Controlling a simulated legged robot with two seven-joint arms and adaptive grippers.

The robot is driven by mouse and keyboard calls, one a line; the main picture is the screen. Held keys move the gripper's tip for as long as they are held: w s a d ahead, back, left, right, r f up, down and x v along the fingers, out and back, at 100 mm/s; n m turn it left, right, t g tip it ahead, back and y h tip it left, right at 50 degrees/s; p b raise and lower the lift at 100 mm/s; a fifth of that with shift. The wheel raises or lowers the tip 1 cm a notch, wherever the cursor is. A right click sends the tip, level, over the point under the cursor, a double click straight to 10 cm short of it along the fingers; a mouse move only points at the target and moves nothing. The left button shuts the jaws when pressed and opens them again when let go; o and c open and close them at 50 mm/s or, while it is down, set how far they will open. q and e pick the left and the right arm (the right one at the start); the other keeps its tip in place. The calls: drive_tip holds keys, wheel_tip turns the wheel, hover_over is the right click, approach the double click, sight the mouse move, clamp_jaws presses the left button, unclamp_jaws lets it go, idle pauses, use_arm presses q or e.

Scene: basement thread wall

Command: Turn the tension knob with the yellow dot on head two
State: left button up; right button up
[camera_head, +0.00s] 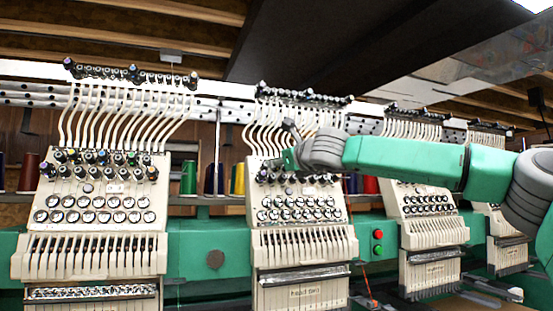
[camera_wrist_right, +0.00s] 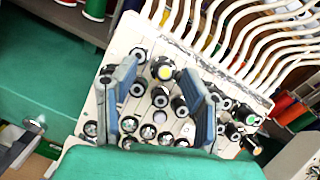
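Head two (camera_head: 300,245) is the cream machine head in the middle of the head view, with "head two" lettered on its lower front. My right arm reaches in from the right, and its gripper (camera_head: 285,160) is at that head's upper knob rows, hiding part of them. In the right wrist view, the black tension knob with a yellow dot (camera_wrist_right: 163,70) sits near the panel's top edge. My right gripper (camera_wrist_right: 158,80) is open, its two blue-grey fingers on either side of this knob. I cannot tell whether they touch it. My left gripper is not in view.
Other knobs (camera_wrist_right: 180,106) crowd close below the yellow-dotted one. Curved white thread tubes (camera_wrist_right: 230,35) rise just behind the panel. Head one (camera_head: 95,250) stands to the left, and other heads (camera_head: 432,235) to the right. Red and green buttons (camera_head: 378,242) sit between heads.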

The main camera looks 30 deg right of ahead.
drive_tip(key=shift+w+d+f, duration=0.1)
drive_tip(key=shift+w+d, duration=0.15)
drive_tip(key=shift+d, duration=0.3)
drive_tip(key=shift+w+d+f, duration=0.1)
drive_tip(key=shift+w+d, duration=0.15)
drive_tip(key=shift+d, duration=0.25)
drive_tip(key=shift+w+a+r, duration=0.1)
drive_tip(key=shift+a+r, duration=0.05)
drive_tip(key=shift+a, duration=0.75)
drive_tip(key=c, duration=0.6)
drive_tip(key=shift+a, duration=0.2)
clamp_jaws()
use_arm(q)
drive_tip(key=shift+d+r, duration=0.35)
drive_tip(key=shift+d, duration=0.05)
use_arm(e)
drive_tip(key=shift+d+f, duration=0.2)
drive_tip(key=shift+d, duration=0.3)
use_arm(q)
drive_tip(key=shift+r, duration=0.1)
use_arm(e)
drive_tip(key=shift+a, duration=0.1)
